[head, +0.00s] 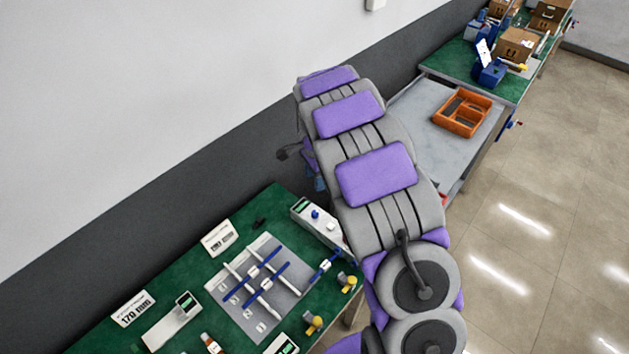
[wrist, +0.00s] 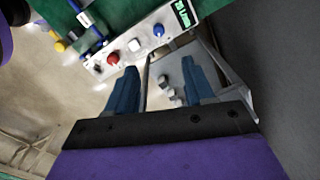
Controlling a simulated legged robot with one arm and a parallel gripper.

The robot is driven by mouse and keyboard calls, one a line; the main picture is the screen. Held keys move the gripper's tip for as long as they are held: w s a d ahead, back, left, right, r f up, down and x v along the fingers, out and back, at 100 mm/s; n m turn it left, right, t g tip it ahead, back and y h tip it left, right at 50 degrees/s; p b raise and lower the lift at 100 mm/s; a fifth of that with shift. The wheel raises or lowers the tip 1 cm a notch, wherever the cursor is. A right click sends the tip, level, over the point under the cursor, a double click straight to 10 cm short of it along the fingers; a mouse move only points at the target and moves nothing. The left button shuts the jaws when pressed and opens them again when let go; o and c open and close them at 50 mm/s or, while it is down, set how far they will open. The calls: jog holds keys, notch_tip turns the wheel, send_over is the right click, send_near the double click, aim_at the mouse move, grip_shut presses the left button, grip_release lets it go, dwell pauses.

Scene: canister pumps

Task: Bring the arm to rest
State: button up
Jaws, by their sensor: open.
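My gripper (wrist: 160,78) shows in the wrist view with two blue fingers spread apart and nothing held between them. In the head view my purple and grey arm reaches up the middle of the picture. The gripper is mostly hidden behind the arm there, with only small blue parts showing at its left side. In the wrist view, a light pump unit (wrist: 128,58) with red, white and blue knobs and a green display lies beyond the fingertips. A grey surface with small pale pieces shows between the fingers.
A green bench (head: 190,268) at lower left holds a grey plate (head: 243,306) with blue and white rods, pump units and signs. A grey table (head: 415,122) carries an orange tray (head: 462,128). Boxes (head: 517,45) stand on a far bench. The floor at right is clear.

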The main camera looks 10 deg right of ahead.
dwell(0.5)
jog(key=s+d+r+n+g, duration=0.1)
jog(key=s+r+n, duration=0.2)
jog(key=s+r, duration=0.5)
jog(key=s+d+r+n, duration=0.1)
jog(key=s+r+n, duration=0.3)
jog(key=s, duration=0.7)
jog(key=s+a+r+n+g+b, duration=0.1)
jog(key=s+n, duration=0.6)
jog(key=s, duration=1.6)
jog(key=shift+a+r+n, duration=0.4)
jog(key=shift+a+r, duration=0.15)
jog(key=shift+r, duration=0.1)
jog(key=shift+w, duration=0.1)
